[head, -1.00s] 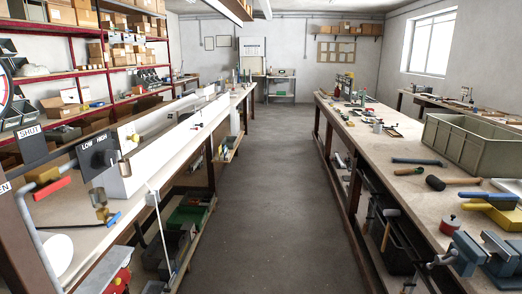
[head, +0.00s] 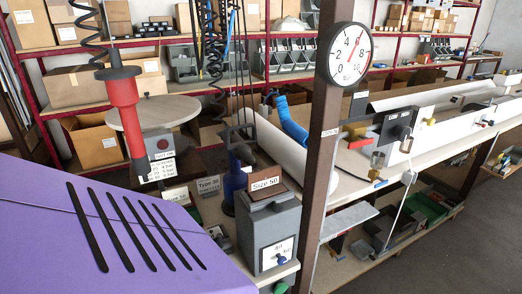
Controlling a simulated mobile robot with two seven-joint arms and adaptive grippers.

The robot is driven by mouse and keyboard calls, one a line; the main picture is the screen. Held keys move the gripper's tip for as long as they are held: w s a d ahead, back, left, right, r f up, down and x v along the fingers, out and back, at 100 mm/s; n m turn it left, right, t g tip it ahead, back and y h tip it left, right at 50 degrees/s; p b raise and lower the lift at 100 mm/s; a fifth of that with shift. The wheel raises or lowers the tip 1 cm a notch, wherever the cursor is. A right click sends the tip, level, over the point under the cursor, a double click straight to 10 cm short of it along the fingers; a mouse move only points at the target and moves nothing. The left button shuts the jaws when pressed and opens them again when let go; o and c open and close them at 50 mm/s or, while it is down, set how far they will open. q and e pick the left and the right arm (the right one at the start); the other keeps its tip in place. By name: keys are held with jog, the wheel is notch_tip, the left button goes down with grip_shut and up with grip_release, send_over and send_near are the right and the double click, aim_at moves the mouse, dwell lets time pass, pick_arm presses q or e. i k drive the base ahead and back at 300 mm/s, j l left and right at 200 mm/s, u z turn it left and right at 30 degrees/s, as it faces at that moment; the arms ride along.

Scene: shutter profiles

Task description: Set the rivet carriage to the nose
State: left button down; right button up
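I cannot pick out the rivet carriage or its nose for sure in the head view. A red tool (head: 127,105) with a black top and a dark lower tip hangs from a coiled black cable at the left. A grey box (head: 268,232) labelled "Size 50", with a brown top and a small blue knob on its front, stands on the bench. A blue and black device (head: 237,175) stands behind it under a dark wire frame, partly hidden. Neither of my grippers is in view.
A purple slotted panel (head: 75,245) fills the lower left. A brown post (head: 322,140) carries a round gauge (head: 350,55). A white sheet or tube (head: 285,150) lies behind it. Red shelves with cartons (head: 80,85) line the back. Floor (head: 480,225) is free at right.

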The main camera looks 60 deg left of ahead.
aim_at(275, 201)
jog(key=u, duration=1.65)
